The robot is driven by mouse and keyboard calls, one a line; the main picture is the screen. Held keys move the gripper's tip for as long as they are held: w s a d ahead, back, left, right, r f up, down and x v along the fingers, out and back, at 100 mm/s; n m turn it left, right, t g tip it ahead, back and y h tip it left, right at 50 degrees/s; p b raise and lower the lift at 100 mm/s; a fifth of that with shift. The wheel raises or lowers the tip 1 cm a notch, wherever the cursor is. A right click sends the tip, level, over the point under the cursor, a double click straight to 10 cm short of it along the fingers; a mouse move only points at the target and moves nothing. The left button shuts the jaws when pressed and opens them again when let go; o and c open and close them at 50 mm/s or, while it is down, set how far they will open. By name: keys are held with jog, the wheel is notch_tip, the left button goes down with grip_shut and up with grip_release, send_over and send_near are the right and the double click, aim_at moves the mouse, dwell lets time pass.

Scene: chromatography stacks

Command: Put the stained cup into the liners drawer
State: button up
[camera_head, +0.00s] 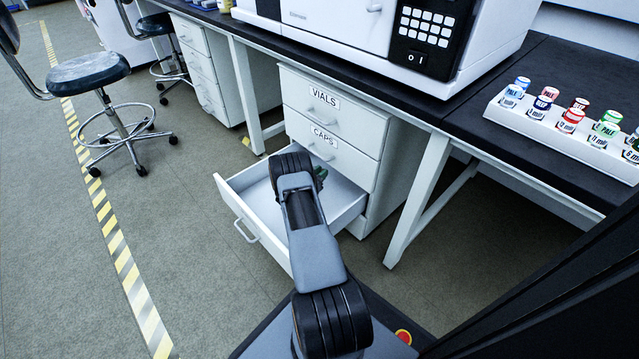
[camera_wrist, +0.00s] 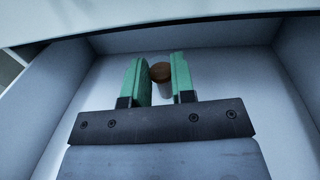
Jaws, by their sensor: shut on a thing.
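The stained cup (camera_wrist: 160,72) is small, with a brown round top and a pale side, in the wrist view. It sits between the two green fingers of my gripper (camera_wrist: 160,78), which is shut on it. The gripper and cup are inside the open bottom drawer (camera_head: 343,218), whose pale walls also surround them in the wrist view (camera_wrist: 285,95). In the head view my arm hides the cup and most of the gripper; only a bit of green finger shows. I cannot tell whether the cup touches the drawer floor. The open drawer's label is not visible.
Above it are shut drawers labelled VIALS (camera_head: 325,98) and CAPS (camera_head: 325,138). A white rack (camera_head: 560,138) with several coloured, labelled jars stands on the black bench at the right. A white machine (camera_head: 360,25) stands on the bench. A stool (camera_head: 88,72) is at the left; floor between is clear.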

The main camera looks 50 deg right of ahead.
jog(key=shift+w+d+f, duration=0.1)
jog(key=shift+w+f, duration=0.05)
jog(key=shift+f, duration=0.15)
notch_tip(320, 180, down, 4)
jog(key=shift+w+d+r+b, duration=0.15)
jog(key=shift+r+b, duration=0.1)
jog(key=shift+b, duration=0.8)
jog(key=shift+r, duration=0.1)
jog(key=o, duration=0.9)
